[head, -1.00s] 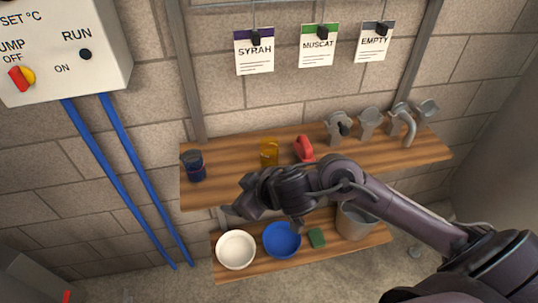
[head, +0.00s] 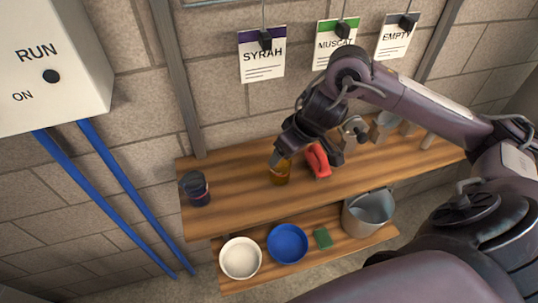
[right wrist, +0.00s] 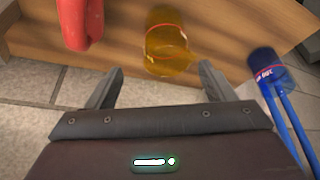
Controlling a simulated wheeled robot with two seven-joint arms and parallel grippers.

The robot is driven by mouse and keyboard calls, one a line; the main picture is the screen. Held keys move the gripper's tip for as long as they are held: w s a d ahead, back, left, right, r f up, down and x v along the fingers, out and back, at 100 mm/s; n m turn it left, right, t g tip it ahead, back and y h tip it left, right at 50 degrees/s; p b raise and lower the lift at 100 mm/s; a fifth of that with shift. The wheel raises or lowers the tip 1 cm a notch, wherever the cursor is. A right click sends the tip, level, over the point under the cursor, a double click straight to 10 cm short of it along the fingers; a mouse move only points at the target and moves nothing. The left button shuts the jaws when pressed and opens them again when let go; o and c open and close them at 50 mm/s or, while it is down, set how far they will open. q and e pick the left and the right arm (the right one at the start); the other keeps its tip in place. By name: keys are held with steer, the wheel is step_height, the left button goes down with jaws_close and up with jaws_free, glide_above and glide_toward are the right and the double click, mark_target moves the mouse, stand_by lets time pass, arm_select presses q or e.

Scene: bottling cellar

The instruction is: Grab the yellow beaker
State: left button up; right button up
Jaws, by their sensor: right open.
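The yellow beaker (head: 280,176) is see-through amber and stands on the upper wooden shelf. My right gripper (head: 304,160) is above and close to it, partly covering its top. In the right wrist view, the beaker (right wrist: 166,45), with a red line around it, is just beyond the open fingertips (right wrist: 160,72), roughly centred between them. Nothing is held between the fingers. My left gripper is not in view.
A red object (head: 318,160) stands close right of the beaker. A dark blue beaker (head: 195,189) is at the shelf's left end. Metal fittings (head: 356,130) stand to the right. The lower shelf holds a white bowl (head: 240,258), blue bowl (head: 288,243), green sponge (head: 322,238) and bucket (head: 368,212).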

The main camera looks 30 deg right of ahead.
mark_target(280, 163)
steer(key=f, duration=0.2)
steer(key=a+f, duration=0.1)
steer(key=f, duration=0.1)
steer(key=shift+w, duration=0.35)
steer(key=x, duration=0.2)
steer(key=shift+w+f, duration=0.2)
steer(key=shift+f, duration=0.1)
steer(key=shift+w+a+f, duration=0.1)
steer(key=shift+w+f, duration=0.05)
steer(key=shift+f, duration=0.1)
steer(key=shift+c, duration=0.2)
steer(key=c, duration=1)
arm_select(q)
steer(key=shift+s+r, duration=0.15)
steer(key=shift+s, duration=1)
steer(key=shift+p, duration=0.3)
arm_select(e)
steer(key=shift+r, duration=0.15)
